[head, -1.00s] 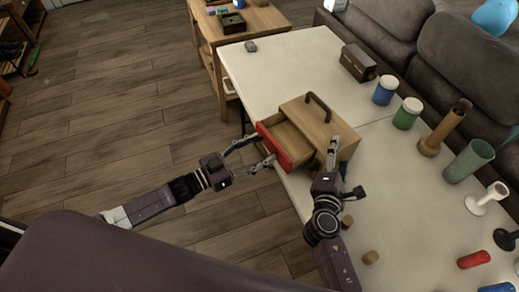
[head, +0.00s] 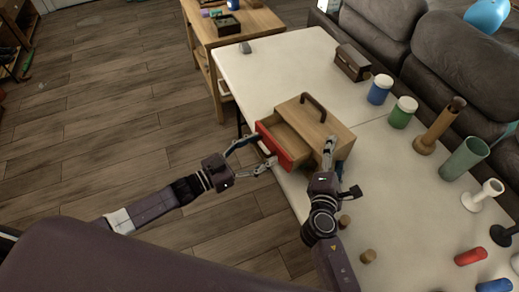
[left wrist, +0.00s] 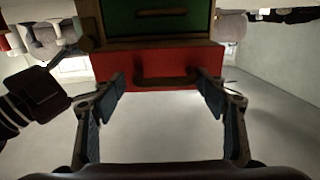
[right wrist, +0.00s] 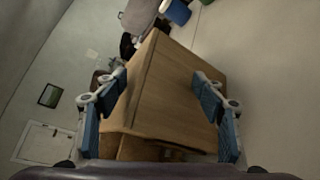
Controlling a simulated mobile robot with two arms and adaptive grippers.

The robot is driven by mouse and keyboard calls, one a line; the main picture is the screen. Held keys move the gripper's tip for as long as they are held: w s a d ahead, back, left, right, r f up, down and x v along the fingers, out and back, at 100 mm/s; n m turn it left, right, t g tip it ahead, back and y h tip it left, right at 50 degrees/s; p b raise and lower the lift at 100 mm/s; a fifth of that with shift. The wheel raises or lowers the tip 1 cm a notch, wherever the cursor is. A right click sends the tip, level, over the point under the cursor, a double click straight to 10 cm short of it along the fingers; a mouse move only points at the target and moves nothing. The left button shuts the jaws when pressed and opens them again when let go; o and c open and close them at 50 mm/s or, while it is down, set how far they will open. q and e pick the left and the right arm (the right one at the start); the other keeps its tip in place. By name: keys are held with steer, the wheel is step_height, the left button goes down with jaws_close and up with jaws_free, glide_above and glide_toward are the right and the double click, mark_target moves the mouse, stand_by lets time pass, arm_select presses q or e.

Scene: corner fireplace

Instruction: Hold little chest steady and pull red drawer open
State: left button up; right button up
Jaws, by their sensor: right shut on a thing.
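The little chest (head: 328,121) is a wooden box with a dark top handle, on the near edge of the white table. Its red drawer (head: 275,147) stands pulled out toward the left, its inside visible from above. In the left wrist view the red drawer front (left wrist: 190,66) has a handle (left wrist: 166,82) and a green drawer (left wrist: 200,18) sits above it. My left gripper (head: 250,156) is open in front of the red drawer, fingers apart either side of the handle. My right gripper (head: 329,142) is shut on the chest body (right wrist: 165,85), fingers at two opposite sides.
On the table (head: 270,75) stand a dark box (head: 352,62), a blue jar (head: 379,89), a green jar (head: 403,112), a wooden pestle-like piece (head: 438,127) and a green cup (head: 464,158). Small corks (head: 368,256) lie near my right arm.

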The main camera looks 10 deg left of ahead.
steer(key=shift+s+f, duration=0.3)
steer(key=shift+f, duration=0.45)
arm_select(q)
steer(key=v, duration=1.2)
steer(key=shift+s, duration=0.2)
steer(key=shift+a, duration=0.1)
arm_select(e)
steer(key=o, duration=1.7)
steer(key=shift+w+f, duration=0.15)
steer(key=shift+w, duration=0.1)
arm_select(q)
steer(key=shift+w, duration=0.25)
arm_select(e)
steer(key=shift+r, duration=0.2)
steer(key=shift+w+r, duration=0.1)
